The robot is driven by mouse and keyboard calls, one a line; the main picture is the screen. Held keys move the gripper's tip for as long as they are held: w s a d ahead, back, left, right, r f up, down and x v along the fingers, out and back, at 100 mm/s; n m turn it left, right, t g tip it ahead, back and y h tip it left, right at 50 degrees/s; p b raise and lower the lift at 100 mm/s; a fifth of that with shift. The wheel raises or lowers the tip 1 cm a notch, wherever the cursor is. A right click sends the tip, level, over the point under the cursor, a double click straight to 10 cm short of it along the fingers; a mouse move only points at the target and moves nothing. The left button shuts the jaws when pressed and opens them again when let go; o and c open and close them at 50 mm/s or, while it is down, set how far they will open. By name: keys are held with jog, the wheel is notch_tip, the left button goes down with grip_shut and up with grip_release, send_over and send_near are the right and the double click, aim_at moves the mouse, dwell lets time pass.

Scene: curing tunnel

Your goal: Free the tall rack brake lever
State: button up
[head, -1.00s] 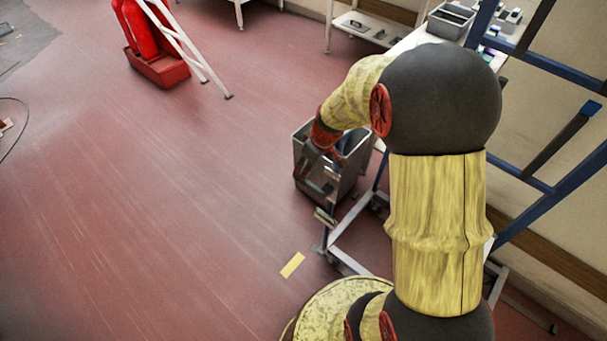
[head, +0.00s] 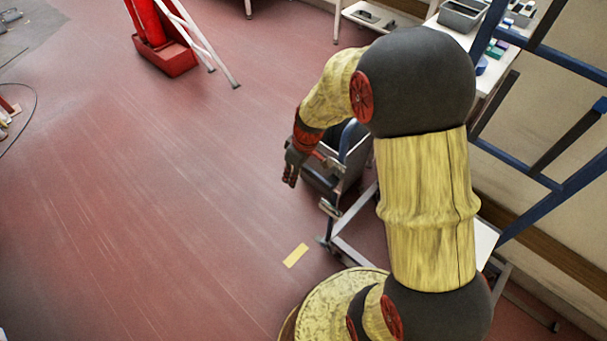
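The tall rack (head: 575,183) is a blue frame on the right, with a pale lower frame (head: 357,258) near the floor. A small pale metal piece (head: 330,208) sticks out at the rack's near left corner, above a dark caster (head: 323,241). It may be the brake lever, but it is too small to tell its position. My gripper (head: 290,178) hangs fingers down, left of the grey bin and up and left of the pale piece, apart from it in the picture. Its fingers look close together, with nothing visible in them. My arm hides part of the rack.
A grey bin (head: 318,181) stands beside the rack, close to my gripper. A yellow floor mark (head: 295,256) lies left of the caster. Red extinguishers in a red tray (head: 170,61) and a white stand (head: 222,73) are at the back. The red floor at left is mostly clear.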

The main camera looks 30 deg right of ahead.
jog(key=a+f, duration=0.2)
jog(key=s+a+f+n+g, duration=0.1)
jog(key=a+f, duration=0.1)
jog(key=f, duration=0.1)
jog(key=s+a+f+n+g, duration=0.1)
jog(key=a+f, duration=0.1)
jog(key=f, duration=0.1)
jog(key=shift+a+f, duration=0.1)
jog(key=shift+a, duration=0.25)
grip_shut()
jog(key=s+a+f+n+g+h, duration=0.2)
jog(key=s+f+n+g, duration=0.1)
jog(key=s+f, duration=0.25)
jog(key=s+a+f+n+g+h, duration=0.2)
jog(key=s+a+f+n, duration=0.15)
jog(key=f, duration=0.35)
jog(key=s+d+f+n+t+h, duration=0.1)
jog(key=s+d+f+n+h, duration=0.3)
jog(key=d+f+n+h, duration=0.45)
jog(key=w+a+r+m+t+h, duration=0.1)
jog(key=w+r+t+h, duration=0.95)
jog(key=w, duration=0.55)
jog(key=w+d+r+m+y+b, duration=0.1)
jog(key=w+d+r+b, duration=0.2)
jog(key=d+r, duration=0.5)
jog(key=shift+d+r+t+y+b, duration=0.25)
jog(key=shift+d+t+b, duration=0.2)
jog(key=shift+d+b, duration=0.25)
